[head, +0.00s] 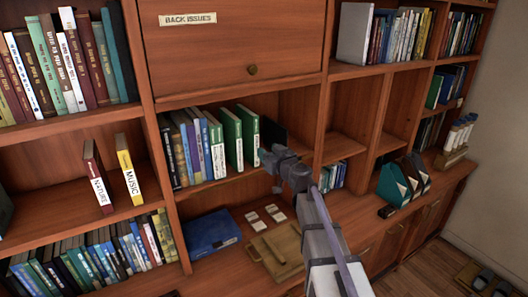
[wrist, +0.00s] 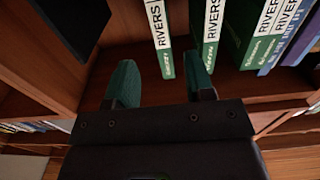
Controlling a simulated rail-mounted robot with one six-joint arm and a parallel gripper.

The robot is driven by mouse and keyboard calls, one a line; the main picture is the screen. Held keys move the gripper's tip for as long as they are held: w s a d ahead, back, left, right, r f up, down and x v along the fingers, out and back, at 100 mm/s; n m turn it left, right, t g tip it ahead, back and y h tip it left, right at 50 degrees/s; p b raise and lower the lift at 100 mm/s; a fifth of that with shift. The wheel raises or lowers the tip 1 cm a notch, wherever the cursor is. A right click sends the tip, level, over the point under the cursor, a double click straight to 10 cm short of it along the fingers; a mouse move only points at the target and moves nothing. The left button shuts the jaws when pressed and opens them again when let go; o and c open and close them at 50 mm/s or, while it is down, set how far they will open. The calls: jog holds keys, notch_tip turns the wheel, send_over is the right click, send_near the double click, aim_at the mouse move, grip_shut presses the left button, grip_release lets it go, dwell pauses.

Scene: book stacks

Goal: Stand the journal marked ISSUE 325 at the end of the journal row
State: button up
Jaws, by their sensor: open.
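Several journals stand on the middle shelf, with green ones (head: 247,124) at the row's right end. In the wrist view, a slim green journal with a white RIVERS spine strip (wrist: 159,35) is nearest the black panel. A second green RIVERS journal (wrist: 211,36) stands to its right, with a gap between. No ISSUE 325 mark is readable, so I cannot tell which journal it is. My gripper (head: 269,156) is open and empty before the row's end. In the wrist view its fingertips (wrist: 162,82) lie either side of the slim journal's line, apparently short of it.
A black panel (head: 273,134) stands right of the green journals; it also shows in the wrist view (wrist: 78,22). A closed door marked BACK ISSUES (head: 230,58) is above. Below lie a blue box (head: 213,233), small white cards (head: 268,216) and a wooden tray (head: 257,250).

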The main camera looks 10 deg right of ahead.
jog(key=s+a+f+n+g+y, duration=0.1)
jog(key=s+a+f+g, duration=0.4)
jog(key=s, duration=0.2)
jog(key=s+a+f+n+g+y, duration=0.1)
jog(key=s+a+f+g, duration=0.35)
jog(key=s, duration=0.25)
jog(key=s+d+f+m+g+h, duration=0.3)
jog(key=s+f+g+h, duration=0.1)
jog(key=s, duration=0.5)
jog(key=s+d+f+m+g+h, duration=0.2)
jog(key=s+d+f+g+h, duration=0.15)
jog(key=s, duration=0.55)
notch_tip(320, 180, down, 12)
jog(key=b, duration=1.1)
jog(key=shift+w+a+r, duration=0.25)
jog(key=shift+a, duration=0.05)
